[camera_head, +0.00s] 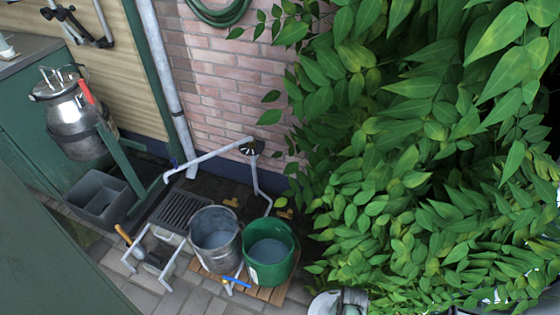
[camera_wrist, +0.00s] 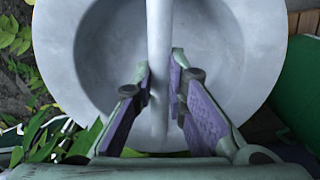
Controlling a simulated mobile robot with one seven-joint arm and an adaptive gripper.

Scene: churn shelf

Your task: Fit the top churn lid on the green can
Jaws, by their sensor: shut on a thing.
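The green can (camera_head: 269,250) stands upright and open-topped on wooden slats, with a grey inside showing. My gripper (camera_wrist: 161,88) is shut on the bar handle of a pale grey round lid (camera_wrist: 235,45), which fills much of the wrist view. In the head view the lid (camera_head: 322,304) shows only partly at the bottom edge, with my gripper (camera_head: 350,300) over it. It is to the right of and nearer than the green can, apart from it. A dark green curved surface (camera_wrist: 303,85) at the right of the wrist view looks like the can.
A grey metal bucket (camera_head: 215,238) stands just left of the green can. A bent pale pipe (camera_head: 210,155) rises behind them. A grey bin (camera_head: 98,197), a drain grate (camera_head: 181,210) and a steel churn (camera_head: 80,125) are further left. Dense leaves (camera_head: 420,180) crowd the right side.

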